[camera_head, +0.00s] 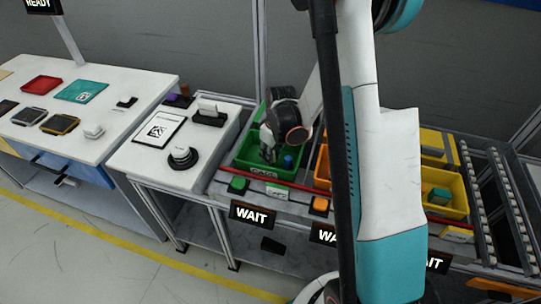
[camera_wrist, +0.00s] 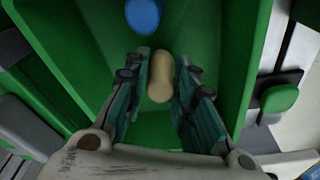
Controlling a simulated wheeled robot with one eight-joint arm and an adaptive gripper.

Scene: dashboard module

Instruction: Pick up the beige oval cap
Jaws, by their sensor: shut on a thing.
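The beige oval cap (camera_wrist: 160,76) sits between the two fingers of my gripper (camera_wrist: 163,84) in the wrist view, with a finger on each side of it. My gripper is shut on the cap, inside or just above the green bin (camera_wrist: 75,45). How high the cap is above the bin floor I cannot tell. In the head view my gripper (camera_head: 268,152) reaches down into the green bin (camera_head: 243,163), and the cap cannot be made out there.
A blue cap (camera_wrist: 143,14) lies in the same bin, which also shows in the head view (camera_head: 288,161). The bin walls stand close around my gripper. An orange bin (camera_head: 322,165) and a yellow bin (camera_head: 458,185) stand to the right. A white bench (camera_head: 150,180) is at the left.

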